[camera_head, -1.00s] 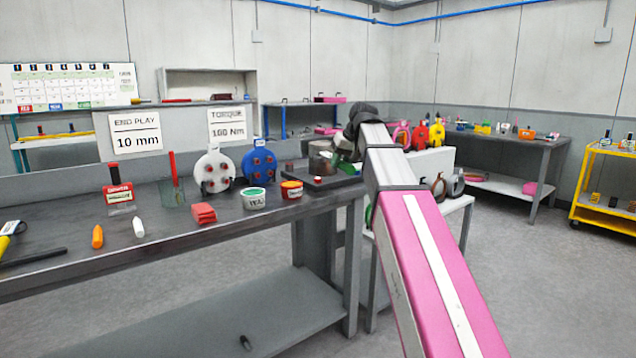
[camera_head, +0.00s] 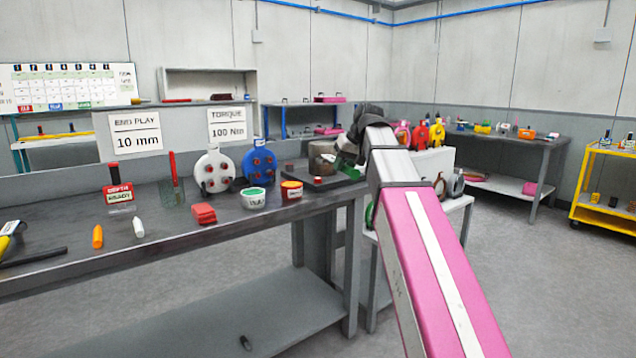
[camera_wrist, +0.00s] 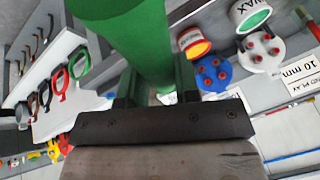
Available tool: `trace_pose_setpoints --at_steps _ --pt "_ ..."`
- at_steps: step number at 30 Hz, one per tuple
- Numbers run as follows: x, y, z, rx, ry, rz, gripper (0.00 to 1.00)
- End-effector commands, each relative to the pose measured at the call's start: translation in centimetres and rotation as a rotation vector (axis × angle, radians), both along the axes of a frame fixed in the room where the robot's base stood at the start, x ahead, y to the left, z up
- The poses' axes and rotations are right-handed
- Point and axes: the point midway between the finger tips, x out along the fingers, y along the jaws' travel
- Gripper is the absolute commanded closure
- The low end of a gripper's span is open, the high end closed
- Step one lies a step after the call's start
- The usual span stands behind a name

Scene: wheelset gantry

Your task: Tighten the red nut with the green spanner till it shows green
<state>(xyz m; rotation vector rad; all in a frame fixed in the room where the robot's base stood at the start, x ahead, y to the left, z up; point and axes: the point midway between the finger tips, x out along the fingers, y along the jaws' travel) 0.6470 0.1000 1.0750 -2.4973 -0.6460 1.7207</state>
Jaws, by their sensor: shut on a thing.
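My gripper (camera_wrist: 155,98) is shut on the green spanner (camera_wrist: 140,45), which fills the upper middle of the wrist view. In the head view my gripper (camera_head: 352,142) is above the right end of the long bench, with a green part of the spanner (camera_head: 347,161) showing below it. A dark tray (camera_head: 338,181) lies under it, with a grey round block (camera_head: 320,158) and a small red piece (camera_head: 318,180). A blue disc (camera_head: 259,163) and a white disc (camera_head: 214,171) stand left of the tray, both with red nuts. I cannot tell which nut is the task's.
A green-topped tub (camera_head: 254,199) and an orange-topped tub (camera_head: 292,190) stand at the bench's front edge. A red block (camera_head: 204,213) lies left of them. Open floor lies in front.

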Motion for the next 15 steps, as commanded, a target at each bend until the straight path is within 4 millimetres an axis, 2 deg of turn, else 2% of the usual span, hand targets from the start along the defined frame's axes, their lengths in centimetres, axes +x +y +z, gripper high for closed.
trace_pose_setpoints --at_steps 4,8,15 --pt "0.4 0.3 -0.1 -0.001 0.001 -0.013 1.0" --pt "1.9 1.9 -0.6 -0.008 0.014 -0.088 1.0" --pt "6.2 7.1 -2.2 -0.018 0.022 -0.347 1.0"
